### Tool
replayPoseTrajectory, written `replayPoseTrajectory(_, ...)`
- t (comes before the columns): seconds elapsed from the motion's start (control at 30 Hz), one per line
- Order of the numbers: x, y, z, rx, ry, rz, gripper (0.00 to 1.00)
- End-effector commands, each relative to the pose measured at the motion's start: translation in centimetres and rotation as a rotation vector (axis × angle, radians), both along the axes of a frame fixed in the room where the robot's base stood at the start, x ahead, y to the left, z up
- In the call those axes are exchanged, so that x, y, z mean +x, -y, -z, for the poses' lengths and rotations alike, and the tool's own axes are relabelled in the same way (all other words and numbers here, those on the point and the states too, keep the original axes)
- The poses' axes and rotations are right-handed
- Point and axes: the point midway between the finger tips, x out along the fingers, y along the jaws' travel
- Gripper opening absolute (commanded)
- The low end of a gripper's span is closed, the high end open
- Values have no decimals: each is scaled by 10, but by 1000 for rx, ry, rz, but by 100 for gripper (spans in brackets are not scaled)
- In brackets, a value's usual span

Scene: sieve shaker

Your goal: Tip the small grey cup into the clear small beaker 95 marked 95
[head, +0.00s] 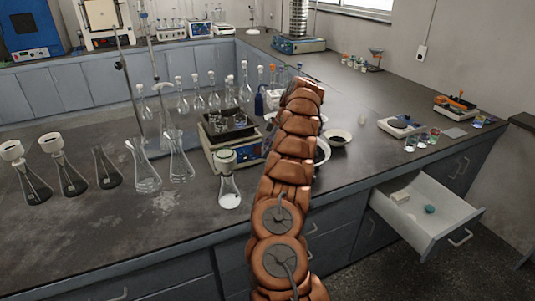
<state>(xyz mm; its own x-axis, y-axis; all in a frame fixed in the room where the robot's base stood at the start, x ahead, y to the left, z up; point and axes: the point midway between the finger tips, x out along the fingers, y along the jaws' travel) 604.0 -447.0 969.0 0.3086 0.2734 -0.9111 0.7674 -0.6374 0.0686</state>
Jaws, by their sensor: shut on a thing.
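My arm rises through the middle of the head view and bends over at its top. My gripper is hidden behind the arm, so its fingers and whatever they hold do not show. I cannot pick out the small grey cup. Several small clear containers (410,144) with coloured contents stand on the right part of the bench. Their markings are too small to read, so I cannot tell whether one is beaker 95.
A balance (400,126) and a white dish with dark contents (338,137) are right of my arm. A flask (229,190) stands left of it, with more flasks (145,170) further left. An open drawer (440,222) juts out at the right. The front-left bench (130,225) is clear.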

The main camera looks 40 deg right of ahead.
Motion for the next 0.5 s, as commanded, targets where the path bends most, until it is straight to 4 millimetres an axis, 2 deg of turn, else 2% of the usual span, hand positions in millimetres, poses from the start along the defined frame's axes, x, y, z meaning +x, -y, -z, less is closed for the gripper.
replayPoseTrajectory(0.5,0,0,12,-24,83,-1,16)
